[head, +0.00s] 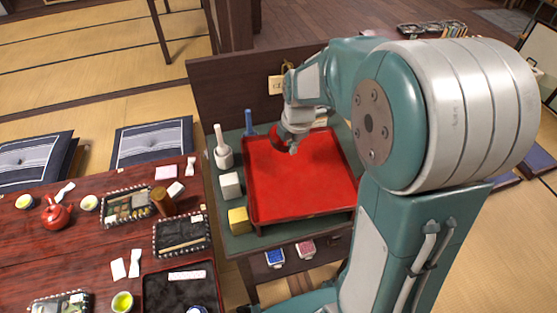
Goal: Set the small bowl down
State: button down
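A bright red square tray (305,182) with a raised rim lies on the dark green top of a small cabinet. My gripper (291,146) points down over the tray's far left part. A small dark red rounded shape (277,138), which may be the small bowl, shows at the left of the fingers by the tray's far left edge. The fingers and arm partly hide it. I cannot tell whether the fingers hold it or whether it touches the tray. The finger opening is too small to make out.
Left of the tray stand a white bottle (223,148), a white cube (230,186), a yellow cube (239,220) and a blue object (249,123). A dark panel (235,85) rises behind. A red-brown table (75,250) with dishes is at left. The tray's middle and front are clear.

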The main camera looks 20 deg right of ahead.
jog(key=f, duration=0.1)
jog(key=w+a+f, duration=0.2)
jog(key=shift+a+f, duration=0.1)
jog(key=shift+f, duration=0.2)
jog(key=shift+w+a+f, duration=0.25)
jog(key=shift+a+f, duration=0.2)
jog(key=shift+a, duration=0.05)
notch_tip(320, 180, down, 3)
jog(key=shift+w+f, duration=0.1)
jog(key=shift+f, duration=0.05)
jog(key=shift+d, duration=0.1)
jog(key=c, duration=1.2)
grip_release()
jog(key=shift+f, duration=0.15)
jog(key=shift+c, duration=0.2)
jog(key=o, duration=0.4)
jog(key=shift+o, duration=0.2)
